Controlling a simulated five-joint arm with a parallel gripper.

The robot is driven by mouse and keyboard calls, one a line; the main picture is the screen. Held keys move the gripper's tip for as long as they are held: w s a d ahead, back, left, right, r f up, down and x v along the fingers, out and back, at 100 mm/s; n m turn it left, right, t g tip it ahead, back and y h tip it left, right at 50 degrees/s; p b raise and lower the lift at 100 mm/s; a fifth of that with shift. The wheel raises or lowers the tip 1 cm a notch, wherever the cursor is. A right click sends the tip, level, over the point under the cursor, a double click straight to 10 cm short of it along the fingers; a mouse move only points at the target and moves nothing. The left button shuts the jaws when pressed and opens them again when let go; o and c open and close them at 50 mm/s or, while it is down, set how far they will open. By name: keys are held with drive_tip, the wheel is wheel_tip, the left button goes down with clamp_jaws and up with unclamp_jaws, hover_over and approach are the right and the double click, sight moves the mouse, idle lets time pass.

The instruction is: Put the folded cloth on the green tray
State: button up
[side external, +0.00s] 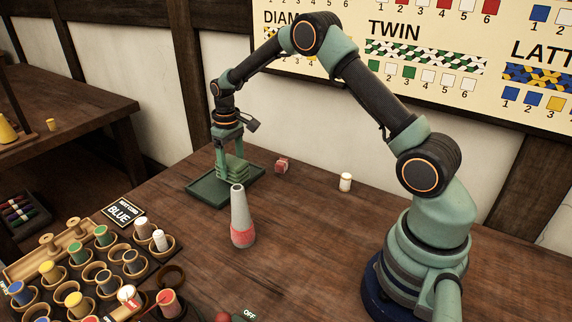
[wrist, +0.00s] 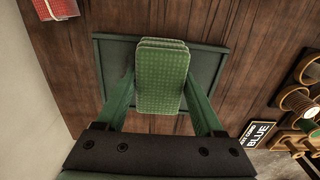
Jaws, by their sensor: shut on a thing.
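The folded cloth (wrist: 162,78) is a green, dotted, layered pad between my gripper's two fingers in the wrist view. My gripper (side external: 231,158) is shut on it and points down over the green tray. The cloth also shows in the side view (side external: 232,170), low over the tray. The green tray (side external: 206,190) is dark green, shallow and rimmed, and lies flat on the table. Its rim shows around the cloth in the wrist view (wrist: 110,60). I cannot tell whether the cloth touches the tray floor.
A grey and pink cone-shaped bottle (side external: 241,222) stands just in front of the tray. A small red block (side external: 282,166) and a white spool (side external: 345,182) stand to its right. A rack of colored spools (side external: 85,268) fills the front left. The middle right of the table is clear.

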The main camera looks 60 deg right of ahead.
drive_tip(key=shift+f, duration=0.2)
drive_tip(key=shift+f, duration=0.3)
drive_tip(key=o, duration=1.4)
